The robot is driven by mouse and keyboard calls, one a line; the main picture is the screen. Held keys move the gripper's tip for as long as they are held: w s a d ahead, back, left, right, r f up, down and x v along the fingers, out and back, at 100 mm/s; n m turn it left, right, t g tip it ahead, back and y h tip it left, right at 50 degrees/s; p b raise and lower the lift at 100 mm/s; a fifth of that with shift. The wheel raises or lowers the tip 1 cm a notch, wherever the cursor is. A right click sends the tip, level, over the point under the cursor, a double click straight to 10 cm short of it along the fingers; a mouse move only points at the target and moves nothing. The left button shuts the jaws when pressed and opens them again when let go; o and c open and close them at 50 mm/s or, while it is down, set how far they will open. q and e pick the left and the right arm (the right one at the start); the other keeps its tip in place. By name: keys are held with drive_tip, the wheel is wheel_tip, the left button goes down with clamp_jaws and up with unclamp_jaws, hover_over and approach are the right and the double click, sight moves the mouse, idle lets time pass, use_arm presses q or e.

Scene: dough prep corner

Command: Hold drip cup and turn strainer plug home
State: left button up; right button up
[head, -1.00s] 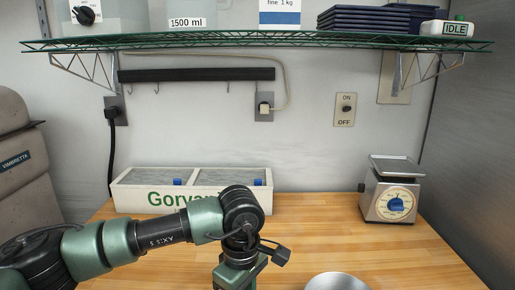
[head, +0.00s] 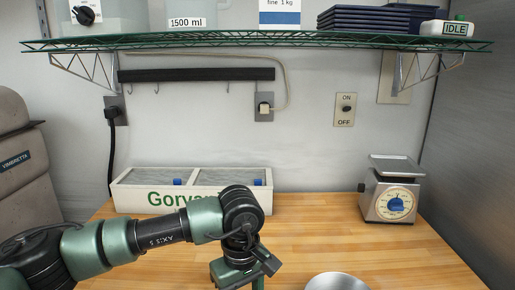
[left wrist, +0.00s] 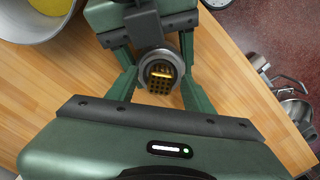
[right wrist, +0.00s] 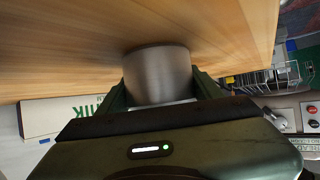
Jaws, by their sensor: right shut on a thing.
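The drip cup (right wrist: 158,75) is a plain brushed-metal cylinder in the right wrist view. My right gripper (right wrist: 160,92) is shut on its sides. The cup stands close to the wooden worktop; I cannot tell if it touches. In the left wrist view I look into a round grey rim (left wrist: 146,76). In the head view, the left gripper (head: 240,272) is partly cut off and the cup is hidden.
A metal bowl (head: 337,282) lies at the front edge of the head view. A white crate (head: 135,201) stands behind my left arm, and a dial scale (head: 391,203) at the right back. A wire shelf (head: 250,41) hangs above. The worktop's middle is clear.

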drive_tip(key=o, duration=1.8)
use_arm(q)
wheel_tip(320, 180, up, 12)
